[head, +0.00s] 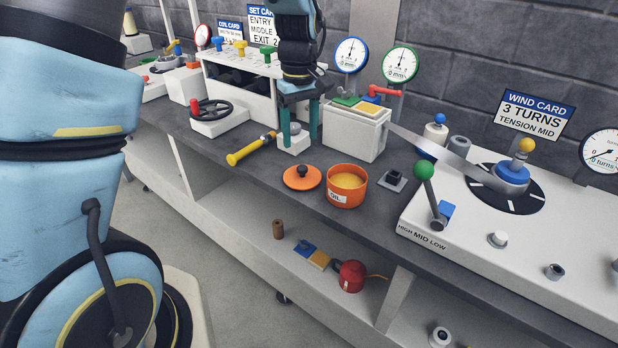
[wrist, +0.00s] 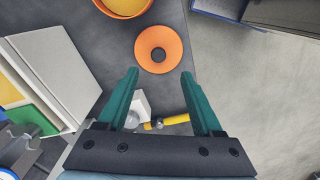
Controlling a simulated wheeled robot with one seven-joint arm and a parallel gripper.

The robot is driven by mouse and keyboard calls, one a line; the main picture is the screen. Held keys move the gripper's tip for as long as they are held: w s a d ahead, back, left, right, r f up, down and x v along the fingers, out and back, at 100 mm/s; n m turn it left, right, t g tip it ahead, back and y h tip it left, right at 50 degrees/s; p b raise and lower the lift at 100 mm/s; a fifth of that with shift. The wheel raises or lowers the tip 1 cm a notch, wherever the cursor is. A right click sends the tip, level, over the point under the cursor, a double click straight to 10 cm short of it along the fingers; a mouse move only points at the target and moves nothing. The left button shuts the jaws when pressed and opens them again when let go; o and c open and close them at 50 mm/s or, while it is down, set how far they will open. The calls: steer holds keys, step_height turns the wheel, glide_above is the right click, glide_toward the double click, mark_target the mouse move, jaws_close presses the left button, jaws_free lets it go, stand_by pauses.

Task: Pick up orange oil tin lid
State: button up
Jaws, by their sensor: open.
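The orange oil tin lid (head: 302,177) lies flat on the grey bench top, a round disc with a black knob in its middle. It also shows in the wrist view (wrist: 159,49), ahead of my fingertips. The open orange oil tin (head: 347,186) stands just right of it, with yellowish oil inside; its edge shows at the top of the wrist view (wrist: 124,5). My gripper (head: 300,138) points down above the bench behind the lid, green fingers apart. In the wrist view my gripper (wrist: 159,75) is open with nothing between the fingertips, apart from the lid.
A yellow-handled tool (head: 252,149) lies left of my gripper, near a small white block (head: 293,143). A white box (head: 354,132) stands close on the right. A small grey square piece (head: 392,181) sits right of the tin. The bench's front edge is close to the lid.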

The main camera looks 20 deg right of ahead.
mark_target(302, 167)
steer(key=shift+d+f+p, duration=0.15)
steer(key=shift+f+p, duration=1.1)
steer(key=shift+f, duration=3.05)
jaws_close()
